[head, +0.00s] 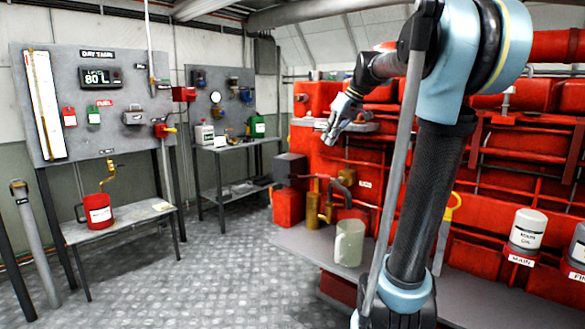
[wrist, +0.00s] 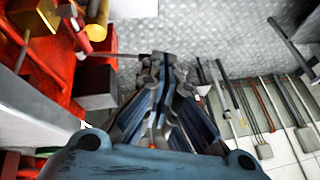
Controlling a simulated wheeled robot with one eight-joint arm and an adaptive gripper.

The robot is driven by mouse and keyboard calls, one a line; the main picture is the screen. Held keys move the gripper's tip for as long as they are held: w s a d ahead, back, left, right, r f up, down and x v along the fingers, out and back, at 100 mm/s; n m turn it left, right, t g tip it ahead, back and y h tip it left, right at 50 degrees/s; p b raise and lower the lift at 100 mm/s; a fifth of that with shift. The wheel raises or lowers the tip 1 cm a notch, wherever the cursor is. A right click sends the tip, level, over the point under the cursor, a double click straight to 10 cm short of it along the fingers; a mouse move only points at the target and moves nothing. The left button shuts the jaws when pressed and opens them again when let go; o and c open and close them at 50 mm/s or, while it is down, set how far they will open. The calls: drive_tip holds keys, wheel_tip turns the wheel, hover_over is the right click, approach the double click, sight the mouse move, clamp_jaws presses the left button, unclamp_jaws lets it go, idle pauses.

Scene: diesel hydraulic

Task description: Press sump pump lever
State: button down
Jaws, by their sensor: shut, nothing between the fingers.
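My gripper (head: 330,132) is raised in front of the red engine in the head view, above and right of a brass pump cylinder (head: 313,208). It is shut and empty. In the wrist view my gripper (wrist: 160,68) points toward the floor. A thin dark rod (wrist: 115,54) runs sideways from the red engine toward the fingertips; it looks like the pump lever. Whether the fingertips touch it or are above it, I cannot tell. A brass cylinder (wrist: 97,10) stands at the top left of the wrist view. No label there is clearly readable.
A pale jug (head: 349,243) stands on the engine's grey ledge (head: 305,241). A dark grey box (head: 291,167) sits left of the pump. A low table (head: 135,213) with a red can (head: 98,212) stands left. Metal floor between is clear.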

drive_tip(key=w+a+r+n+y, duration=0.1)
drive_tip(key=w+a+r+n, duration=0.1)
drive_tip(key=w+r, duration=0.4)
drive_tip(key=w, duration=0.3)
drive_tip(key=shift+a+r, duration=0.25)
drive_tip(key=shift+r, duration=0.05)
drive_tip(key=x, duration=1.4)
drive_tip(key=s+x, duration=0.1)
drive_tip(key=x, duration=0.6)
drive_tip(key=shift+f, duration=0.5)
drive_tip(key=shift+s+f, duration=0.2)
drive_tip(key=shift+f, duration=0.6)
drive_tip(key=shift+d+f, duration=0.1)
